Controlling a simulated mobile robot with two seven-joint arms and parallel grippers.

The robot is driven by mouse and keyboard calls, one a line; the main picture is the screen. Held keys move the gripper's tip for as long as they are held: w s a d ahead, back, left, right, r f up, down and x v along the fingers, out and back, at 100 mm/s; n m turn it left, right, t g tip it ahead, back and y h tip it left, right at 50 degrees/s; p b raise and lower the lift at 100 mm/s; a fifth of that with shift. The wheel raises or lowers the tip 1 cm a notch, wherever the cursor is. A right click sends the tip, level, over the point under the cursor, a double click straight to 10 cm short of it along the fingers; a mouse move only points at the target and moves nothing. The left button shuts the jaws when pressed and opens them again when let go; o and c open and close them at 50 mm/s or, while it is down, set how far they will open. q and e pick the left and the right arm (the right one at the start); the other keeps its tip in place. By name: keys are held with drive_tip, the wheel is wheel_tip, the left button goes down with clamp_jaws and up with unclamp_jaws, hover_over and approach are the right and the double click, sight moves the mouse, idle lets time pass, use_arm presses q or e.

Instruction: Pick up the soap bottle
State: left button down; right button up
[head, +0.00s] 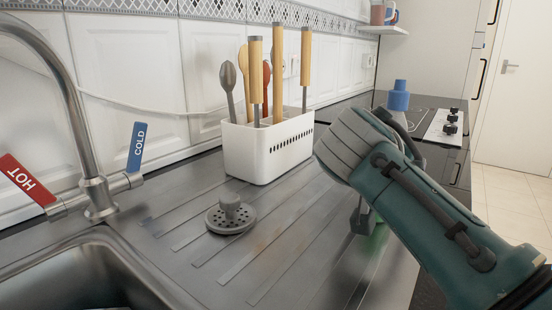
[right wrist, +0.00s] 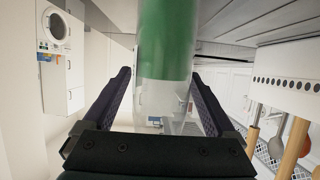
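The soap bottle (right wrist: 168,45), clear with green contents, stands out in the right wrist view, running from the top edge down between my right gripper's fingers. My right gripper (right wrist: 162,76) is open around it, with a visible gap on the left side; the right finger is close to the bottle, and I cannot tell whether it touches. In the head view my right arm covers most of the gripper (head: 362,216) and hides the bottle, apart from a little green (head: 373,243) low beside the arm. My left gripper is not in view.
The sink (head: 80,275) and tap (head: 85,130) are at left. A blue object (head: 398,96) stands beyond my arm, near the hob (head: 432,122).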

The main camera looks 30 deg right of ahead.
clamp_jaws()
idle(0.5)
drive_tip(key=shift+r, duration=0.1)
